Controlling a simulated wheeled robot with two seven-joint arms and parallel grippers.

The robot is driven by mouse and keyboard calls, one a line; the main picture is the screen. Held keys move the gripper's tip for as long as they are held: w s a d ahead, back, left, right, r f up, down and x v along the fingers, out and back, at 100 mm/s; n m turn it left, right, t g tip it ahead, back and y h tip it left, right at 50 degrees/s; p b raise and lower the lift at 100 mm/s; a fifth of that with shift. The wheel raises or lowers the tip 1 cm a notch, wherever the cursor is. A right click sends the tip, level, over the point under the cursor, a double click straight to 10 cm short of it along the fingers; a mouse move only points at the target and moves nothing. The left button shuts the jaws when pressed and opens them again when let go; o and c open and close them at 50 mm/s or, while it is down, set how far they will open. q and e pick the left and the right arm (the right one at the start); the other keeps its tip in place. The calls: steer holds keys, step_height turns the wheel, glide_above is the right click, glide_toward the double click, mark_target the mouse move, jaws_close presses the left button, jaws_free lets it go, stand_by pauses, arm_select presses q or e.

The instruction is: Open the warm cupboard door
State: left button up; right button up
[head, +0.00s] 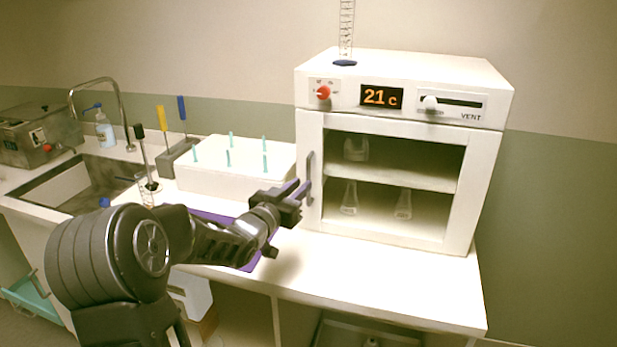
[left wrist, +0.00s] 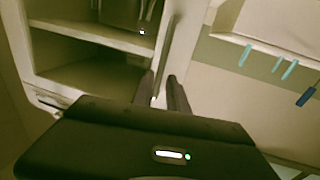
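The warm cupboard (head: 405,85) is a white box with a display reading 21 c. Its door (head: 312,135) is shut, with a glass-like window showing shelves and glassware. A grey vertical handle (head: 309,178) is on the door's left side. My left gripper (head: 300,188) is at the handle's lower part. In the left wrist view its two dark fingers (left wrist: 162,82) stand apart, with a light strip visible between them, and the handle (left wrist: 174,40) runs up from near the fingertips. Whether the fingers touch the handle is unclear. My right gripper is not in view.
A white rack (head: 215,178) with several teal sticks stands left of the cupboard. A purple mat (head: 246,266) lies partly behind my arm. The sink (head: 85,185) is farther left. The counter (head: 400,285) in front of the cupboard is clear.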

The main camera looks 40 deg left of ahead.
mark_target(309, 202)
arm_select(q)
steer(key=w, duration=0.3)
steer(key=w+p, duration=0.1)
steer(key=w, duration=0.1)
steer(key=shift+a, duration=0.4)
jaws_close()
stand_by(1.0)
